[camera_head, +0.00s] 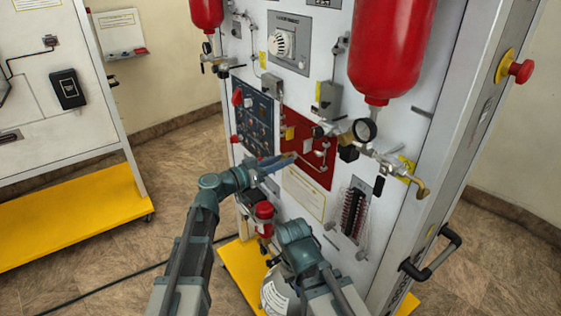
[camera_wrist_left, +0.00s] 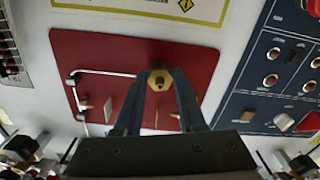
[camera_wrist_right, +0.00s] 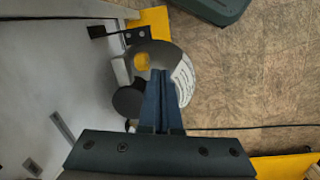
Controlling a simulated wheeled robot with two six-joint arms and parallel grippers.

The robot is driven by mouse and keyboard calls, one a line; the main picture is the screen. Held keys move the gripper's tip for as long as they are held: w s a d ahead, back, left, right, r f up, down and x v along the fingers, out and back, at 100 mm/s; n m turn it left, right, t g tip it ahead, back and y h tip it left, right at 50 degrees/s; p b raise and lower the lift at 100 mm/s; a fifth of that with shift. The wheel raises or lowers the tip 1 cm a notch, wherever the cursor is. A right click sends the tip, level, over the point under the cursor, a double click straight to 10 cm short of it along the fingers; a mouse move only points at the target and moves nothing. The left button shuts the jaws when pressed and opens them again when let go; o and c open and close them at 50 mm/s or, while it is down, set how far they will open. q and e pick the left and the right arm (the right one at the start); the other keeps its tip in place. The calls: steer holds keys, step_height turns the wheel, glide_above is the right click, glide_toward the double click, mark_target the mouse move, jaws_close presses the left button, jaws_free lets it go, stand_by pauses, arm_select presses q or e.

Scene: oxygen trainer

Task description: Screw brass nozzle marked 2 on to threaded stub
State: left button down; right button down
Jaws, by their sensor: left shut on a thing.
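My left gripper (camera_head: 284,160) is in front of the red panel (camera_head: 305,164). It is shut on a small brass nozzle (camera_wrist_left: 159,79), which sits between its fingertips in the left wrist view. I cannot read a number on the nozzle. I cannot tell the threaded stub apart; the nozzle and fingers cover part of the red panel, and I cannot tell whether the nozzle touches anything. My right gripper (camera_wrist_right: 162,76) has its fingers together with nothing visible between them. It points down beside a grey-white cylinder (camera_wrist_right: 183,82), low in front of the trainer.
A pressure gauge (camera_head: 364,130) and brass fittings stick out right of the red panel. A red cylinder (camera_head: 390,45) hangs above them. A dark blue panel (camera_head: 254,116) with knobs lies to the left. A yellow base (camera_head: 240,262) juts out below.

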arm_select(q)
steer(key=shift+m, duration=1.8)
steer(key=shift+m, duration=0.3)
steer(key=shift+d+m, duration=0.1)
steer(key=shift+m, duration=1.3)
steer(key=shift+m, duration=1.7)
